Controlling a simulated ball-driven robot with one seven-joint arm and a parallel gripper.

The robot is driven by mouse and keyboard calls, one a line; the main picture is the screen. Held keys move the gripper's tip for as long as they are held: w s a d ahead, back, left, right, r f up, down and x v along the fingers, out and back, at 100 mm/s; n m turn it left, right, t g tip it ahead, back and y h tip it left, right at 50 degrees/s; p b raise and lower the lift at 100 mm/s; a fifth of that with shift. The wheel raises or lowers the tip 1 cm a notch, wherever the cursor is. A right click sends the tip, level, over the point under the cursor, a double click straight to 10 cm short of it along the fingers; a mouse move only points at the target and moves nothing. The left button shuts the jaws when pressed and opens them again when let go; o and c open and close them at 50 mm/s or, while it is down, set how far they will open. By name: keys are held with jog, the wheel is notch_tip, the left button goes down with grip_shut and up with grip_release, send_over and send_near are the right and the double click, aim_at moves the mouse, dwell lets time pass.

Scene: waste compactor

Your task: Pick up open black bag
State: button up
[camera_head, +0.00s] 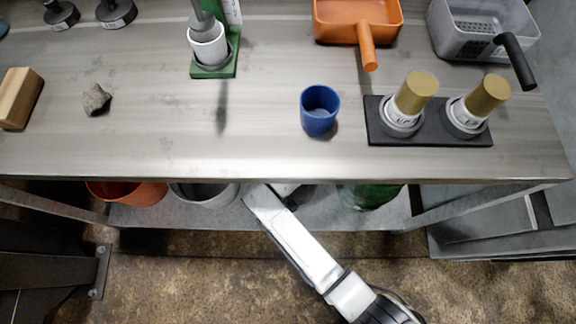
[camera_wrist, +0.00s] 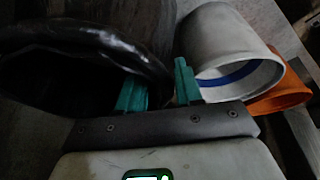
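The open black bag (camera_wrist: 105,45) fills the left of the wrist view, its glossy rolled rim curving around a dark mouth. My gripper (camera_wrist: 157,74) has two teal fingers standing apart. The right part of the bag's rim lies at the gap between the fingers; the left finger is against or inside the mouth, and I cannot tell whether they touch. In the head view my arm reaches under the bench, and the bench hides my gripper and the bag.
A white-grey bin (camera_wrist: 232,55) lies close to the right finger, with an orange bin (camera_wrist: 282,95) beyond it. The head view shows an orange bin (camera_head: 128,191) and a green container (camera_head: 368,196) under the bench (camera_head: 230,155). A blue cup (camera_head: 319,110) stands on top.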

jog(key=shift+c, duration=0.5)
grip_shut()
dwell(0.8)
